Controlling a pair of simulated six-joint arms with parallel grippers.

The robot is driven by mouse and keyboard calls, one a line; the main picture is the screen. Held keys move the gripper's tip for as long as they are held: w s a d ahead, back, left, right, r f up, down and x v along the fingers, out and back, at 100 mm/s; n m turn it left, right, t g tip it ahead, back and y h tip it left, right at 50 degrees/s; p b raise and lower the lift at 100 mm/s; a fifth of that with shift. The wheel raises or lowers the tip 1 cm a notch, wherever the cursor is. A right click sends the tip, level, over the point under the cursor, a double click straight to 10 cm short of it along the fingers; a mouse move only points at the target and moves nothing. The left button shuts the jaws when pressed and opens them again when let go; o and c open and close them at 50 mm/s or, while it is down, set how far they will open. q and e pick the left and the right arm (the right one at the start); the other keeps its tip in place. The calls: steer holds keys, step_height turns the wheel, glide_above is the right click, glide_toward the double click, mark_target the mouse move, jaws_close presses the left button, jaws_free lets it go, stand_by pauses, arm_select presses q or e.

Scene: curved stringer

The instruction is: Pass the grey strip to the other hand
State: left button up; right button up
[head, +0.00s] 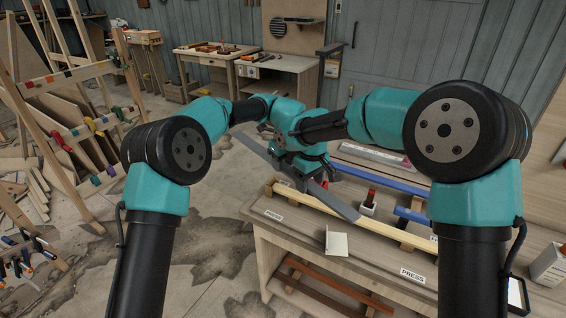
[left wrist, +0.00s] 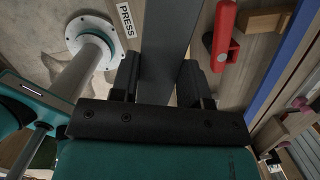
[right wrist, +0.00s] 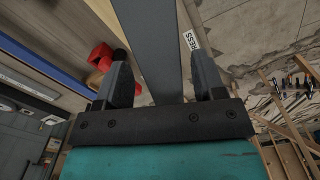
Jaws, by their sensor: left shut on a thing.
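One end reaches out over the floor, the other over the bench. My left gripper (left wrist: 159,64) is shut on the strip (left wrist: 165,50), with a finger against each side. My right gripper (right wrist: 156,58) has its fingers on either side of the same strip (right wrist: 150,40), with small gaps showing, so it looks open around it.
A wooden rack (head: 75,130) stands left; open floor lies between.

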steer(key=shift+o, duration=0.7)
step_height(320, 180, up, 12)
stand_by(0.4)
